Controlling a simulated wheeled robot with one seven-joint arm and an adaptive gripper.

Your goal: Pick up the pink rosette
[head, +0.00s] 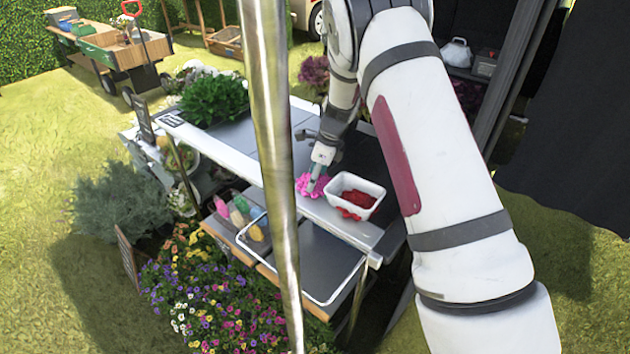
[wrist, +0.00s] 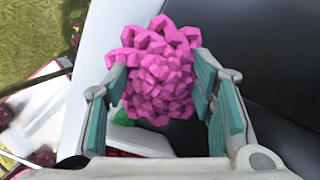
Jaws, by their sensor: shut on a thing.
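The pink rosette (head: 312,184) is a bright pink, clustered flower head at the front edge of the stand's table, left of a white tray. In the wrist view the rosette (wrist: 158,75) sits between the two teal-padded fingers of my gripper (wrist: 163,92), which touch it on both sides. My gripper (head: 319,174) comes down on the rosette from above in the head view. A bit of green shows under the rosette in the wrist view. I cannot tell whether the rosette rests on the table or is just off it.
A white tray (head: 337,183) with red contents stands close to the right of the rosette. A metal pole (head: 272,150) crosses the head view. A leafy green plant (head: 214,100) stands at the table's far left. Bare grey table top lies behind the rosette.

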